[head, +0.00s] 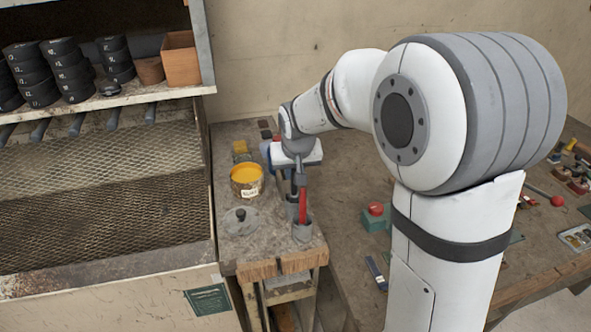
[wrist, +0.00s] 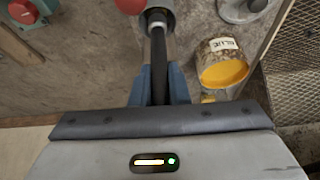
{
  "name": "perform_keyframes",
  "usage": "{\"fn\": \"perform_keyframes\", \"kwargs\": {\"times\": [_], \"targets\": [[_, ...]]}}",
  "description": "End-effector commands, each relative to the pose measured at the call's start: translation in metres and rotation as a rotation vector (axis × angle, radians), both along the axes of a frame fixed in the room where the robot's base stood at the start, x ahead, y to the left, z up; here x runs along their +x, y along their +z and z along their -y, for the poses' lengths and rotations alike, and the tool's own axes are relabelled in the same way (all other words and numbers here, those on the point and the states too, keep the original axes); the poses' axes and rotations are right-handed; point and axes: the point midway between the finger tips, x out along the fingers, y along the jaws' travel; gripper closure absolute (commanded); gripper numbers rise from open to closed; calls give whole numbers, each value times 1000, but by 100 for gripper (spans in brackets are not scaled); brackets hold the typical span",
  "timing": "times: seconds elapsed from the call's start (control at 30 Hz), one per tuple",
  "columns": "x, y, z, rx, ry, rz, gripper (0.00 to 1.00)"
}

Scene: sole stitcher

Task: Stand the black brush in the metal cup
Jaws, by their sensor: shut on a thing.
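The black brush (wrist: 159,62) is between the blue fingers of my gripper (wrist: 159,88) in the wrist view, which are shut on it. It also shows as a dark upright shaft (head: 293,187) in the head view, just left of a red-handled tool. The metal cup (head: 303,233) stands near the front end of the narrow bench with the red-handled tool (head: 303,206) upright in it. My gripper (head: 292,165) is above and behind this cup. A grey cylindrical part shows at the brush's far end; I cannot tell whether it is the brush's own end or a cup around it.
A yellow-topped labelled can (head: 246,180) stands left of the gripper, with a grey lid (head: 240,221) in front of it. A mesh-fronted rack (head: 110,190) borders the bench on the left. A green box with a red button (head: 376,216) sits on the table at right.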

Motion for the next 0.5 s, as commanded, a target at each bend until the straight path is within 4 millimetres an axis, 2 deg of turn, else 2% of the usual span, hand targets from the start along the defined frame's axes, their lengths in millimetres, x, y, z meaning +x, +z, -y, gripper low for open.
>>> {"fn": "perform_keyframes", "kwargs": {"times": [0.3,0.33,0.5], "targets": [[0,-1,0,0,-1,0,100],[0,-1,0,0,-1,0,84],[0,-1,1,0,-1,0,70]]}}
